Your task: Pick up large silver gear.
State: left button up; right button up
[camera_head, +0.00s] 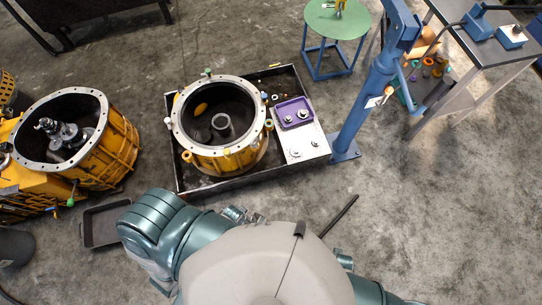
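I cannot single out a large silver gear for sure. A silver shaft assembly with gear-like parts (65,133) stands inside the open yellow housing at the left. A grey hub (221,124) sits inside the second round yellow housing (228,161) in the middle. Small silver parts (295,153) lie on a white plate (309,132), and more lie in a purple tray (280,104). My teal left arm shows folded at the lower left of my body. Neither gripper can be made out; my body hides the area near it.
The middle housing stands in a black tray (181,185). A blue hoist post (358,110) rises to its right. A green round stool (338,20) and a grey table (483,55) stand behind. An empty dark tray (87,231) lies at left. The right floor is clear.

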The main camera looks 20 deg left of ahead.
aim_at(296, 151)
jog(key=k+u, duration=0.3)
jog(key=i+l+u, duration=0.1)
jog(key=i+l, duration=0.2)
jog(key=i+l+u, duration=0.1)
jog(key=i+l, duration=0.15)
jog(key=l, duration=0.25)
jog(key=i+l+u, duration=0.1)
jog(key=i+l, duration=0.15)
jog(key=l, duration=0.2)
